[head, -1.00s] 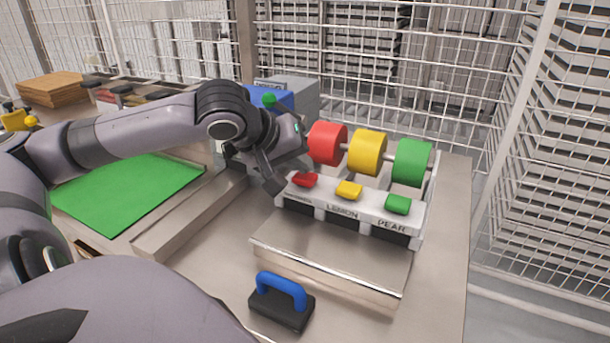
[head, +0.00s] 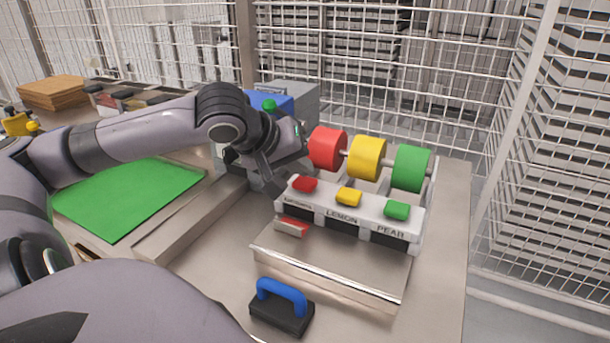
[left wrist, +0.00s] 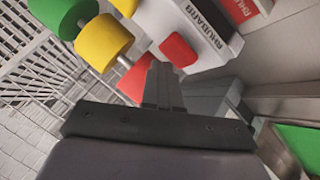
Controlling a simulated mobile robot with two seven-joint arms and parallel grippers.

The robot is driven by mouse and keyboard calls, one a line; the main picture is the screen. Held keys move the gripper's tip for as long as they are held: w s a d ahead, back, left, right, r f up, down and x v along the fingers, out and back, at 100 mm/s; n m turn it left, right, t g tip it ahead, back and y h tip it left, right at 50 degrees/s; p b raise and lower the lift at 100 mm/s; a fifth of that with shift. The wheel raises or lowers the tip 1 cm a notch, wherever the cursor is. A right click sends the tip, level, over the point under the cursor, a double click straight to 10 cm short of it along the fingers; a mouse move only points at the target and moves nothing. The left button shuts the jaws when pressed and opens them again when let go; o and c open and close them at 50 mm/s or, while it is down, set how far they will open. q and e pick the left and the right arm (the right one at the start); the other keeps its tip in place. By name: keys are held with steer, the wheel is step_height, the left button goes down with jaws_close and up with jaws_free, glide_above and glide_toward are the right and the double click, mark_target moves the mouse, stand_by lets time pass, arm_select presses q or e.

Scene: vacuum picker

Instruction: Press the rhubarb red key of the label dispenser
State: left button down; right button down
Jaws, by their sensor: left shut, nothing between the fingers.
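The white label dispenser (head: 350,213) stands on a low metal platform, with red, yellow and green rolls behind it. Its rhubarb red key (head: 305,184) is at the left end, beside the yellow lemon key (head: 348,197) and the green pear key (head: 396,210). A red and white label (head: 291,227) sticks out of the slot below the red key. My left gripper (head: 279,187) is shut and empty, just left of the red key. In the left wrist view its fingertips (left wrist: 158,66) are close beside the red key (left wrist: 178,50); I cannot tell if they touch.
A black block with a blue handle (head: 282,305) stands in front of the platform. A green mat (head: 130,195) lies at left. A grey and blue machine with a green button (head: 269,105) is behind my gripper. Wire mesh fencing encloses the back and right.

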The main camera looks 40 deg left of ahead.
mark_target(300, 183)
arm_select(q)
steer(key=shift+r, duration=0.3)
step_height(300, 183, up, 5)
steer(key=p, duration=0.5)
steer(key=shift+r, duration=0.1)
stand_by(1.4)
